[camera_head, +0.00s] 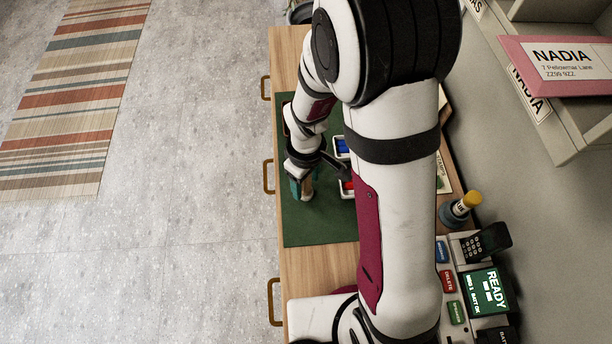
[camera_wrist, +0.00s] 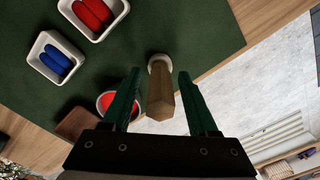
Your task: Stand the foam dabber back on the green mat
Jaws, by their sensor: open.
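The foam dabber (camera_wrist: 160,95) has a wooden handle and a pale round end. In the wrist view it appears to stand upright, pale end down on the green mat (camera_wrist: 215,35), close to the mat's edge. My gripper (camera_wrist: 160,90) is open, its two dark green fingers on either side of the handle, with visible gaps. In the head view my gripper (camera_head: 301,180) is low over the left part of the mat (camera_head: 310,230). A bit of the tan handle (camera_head: 308,186) shows beside the fingers. My arm hides much of the mat there.
A round dish with red inside (camera_wrist: 104,104) sits close by the left finger, partly hidden. White trays hold red rolls (camera_wrist: 95,14) and blue rolls (camera_wrist: 56,60). A brown block (camera_wrist: 77,122) is nearby.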

